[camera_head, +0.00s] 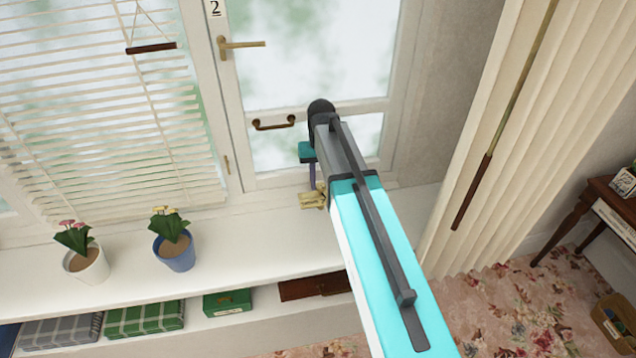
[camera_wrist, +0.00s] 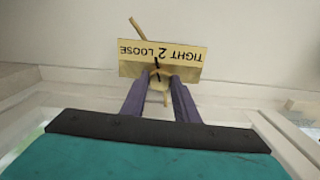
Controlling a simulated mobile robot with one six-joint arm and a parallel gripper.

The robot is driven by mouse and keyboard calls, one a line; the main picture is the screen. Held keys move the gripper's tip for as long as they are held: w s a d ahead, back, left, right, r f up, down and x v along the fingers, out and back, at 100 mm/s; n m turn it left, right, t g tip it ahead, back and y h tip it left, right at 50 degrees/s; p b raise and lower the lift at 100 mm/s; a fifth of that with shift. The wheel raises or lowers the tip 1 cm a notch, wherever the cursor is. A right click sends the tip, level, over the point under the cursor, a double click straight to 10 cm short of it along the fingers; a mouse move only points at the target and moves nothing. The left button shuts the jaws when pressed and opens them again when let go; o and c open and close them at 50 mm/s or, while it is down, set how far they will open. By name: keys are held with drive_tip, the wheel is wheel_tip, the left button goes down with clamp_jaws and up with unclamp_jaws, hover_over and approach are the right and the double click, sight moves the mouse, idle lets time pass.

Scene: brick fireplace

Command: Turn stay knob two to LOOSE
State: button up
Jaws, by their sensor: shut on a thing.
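Stay knob two's brass plate (camera_wrist: 180,64) carries the words TIGHT and LOOSE on either side of a black 2, shown upside down in the wrist view. A small brass knob (camera_wrist: 157,76) shows at the plate's edge, between the two purple fingers of my gripper (camera_wrist: 161,77). The fingers are shut on it; their tips partly hide it. A dark mark sits by the 2, too small to read as a setting. In the head view my gripper (camera_head: 312,185) points down at the brass fitting (camera_head: 313,197) on the sill.
The window labelled 2 (camera_head: 315,60) stands behind, with a brass handle (camera_head: 242,44) and a lower pull (camera_head: 273,123). Two flowerpots, white (camera_head: 87,266) and blue (camera_head: 174,252), stand on the white sill (camera_head: 250,248).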

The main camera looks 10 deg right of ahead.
sight(321, 185)
drive_tip(key=n, duration=0.4)
drive_tip(key=shift+w+d+r, duration=0.1)
drive_tip(key=shift+w, duration=0.15)
drive_tip(key=shift+n+b, duration=0.35)
drive_tip(key=shift+n, duration=1.75)
drive_tip(key=o, duration=1)
drive_tip(key=shift+o, duration=0.3)
drive_tip(key=shift+s, duration=0.1)
drive_tip(key=shift+r, duration=0.1)
wheel_tip(321, 185, up, 14)
drive_tip(key=b, duration=0.3)
drive_tip(key=shift+f, duration=0.25)
